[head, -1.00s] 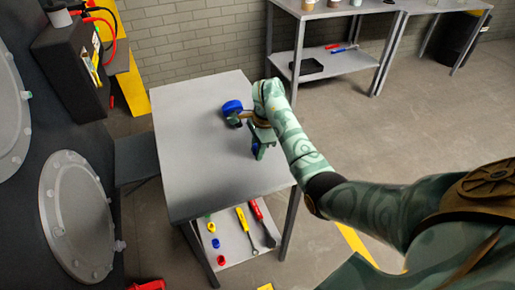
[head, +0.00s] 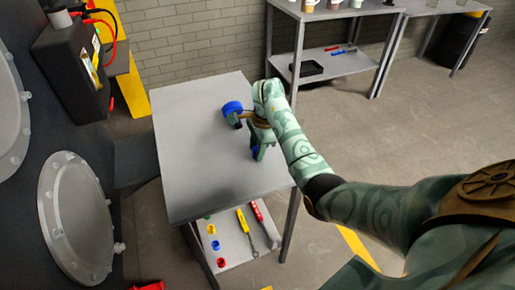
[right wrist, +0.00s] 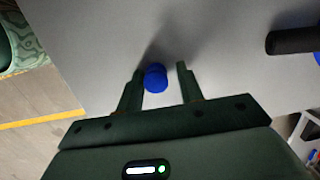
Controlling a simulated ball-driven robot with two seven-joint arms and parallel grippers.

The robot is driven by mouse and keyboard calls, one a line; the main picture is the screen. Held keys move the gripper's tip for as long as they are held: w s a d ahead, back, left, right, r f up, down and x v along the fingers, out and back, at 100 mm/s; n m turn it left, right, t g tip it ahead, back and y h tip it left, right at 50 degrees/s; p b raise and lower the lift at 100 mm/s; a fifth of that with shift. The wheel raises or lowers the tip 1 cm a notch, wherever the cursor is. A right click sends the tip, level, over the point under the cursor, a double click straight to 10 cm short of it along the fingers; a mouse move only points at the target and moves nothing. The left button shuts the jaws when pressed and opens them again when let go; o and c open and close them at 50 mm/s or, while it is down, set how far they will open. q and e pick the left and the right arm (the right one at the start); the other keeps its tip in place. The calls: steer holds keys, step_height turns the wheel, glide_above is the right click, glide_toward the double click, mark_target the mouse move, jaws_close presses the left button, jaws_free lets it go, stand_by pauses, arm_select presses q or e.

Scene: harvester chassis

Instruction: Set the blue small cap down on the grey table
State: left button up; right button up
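The blue small cap (right wrist: 155,77) appears between the fingertips of my right gripper (right wrist: 160,80) in the right wrist view. It is close to the left finger, and a gap shows between it and the right finger. The gripper looks open around it. In the head view my right gripper (head: 259,148) is low over the right part of the grey table (head: 195,150), with a bit of the blue cap (head: 255,153) visible at its fingers. The cap seems to be at the table top, but the contact is hidden. My left gripper is not in view.
A blue object with a black part (head: 233,108) lies on the table behind my gripper; its black cylinder (right wrist: 290,40) shows in the wrist view. The table's left and front are clear. A lower shelf (head: 235,248) holds tools and small coloured pieces. A dark machine stands left.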

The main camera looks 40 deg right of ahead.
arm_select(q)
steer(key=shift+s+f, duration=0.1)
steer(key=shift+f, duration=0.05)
arm_select(e)
steer(key=shift+s+a+f+g, duration=0.2)
steer(key=shift+s+f, duration=0.1)
steer(key=shift+f, duration=0.3)
steer(key=shift+s+a+f+g, duration=0.1)
steer(key=shift+s+a+f, duration=0.15)
steer(key=shift+f, duration=0.3)
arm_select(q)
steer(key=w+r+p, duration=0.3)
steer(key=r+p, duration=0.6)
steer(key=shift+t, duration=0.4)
arm_select(e)
steer(key=d+r, duration=0.3)
steer(key=r, duration=1.5)
steer(key=shift+r, duration=0.2)
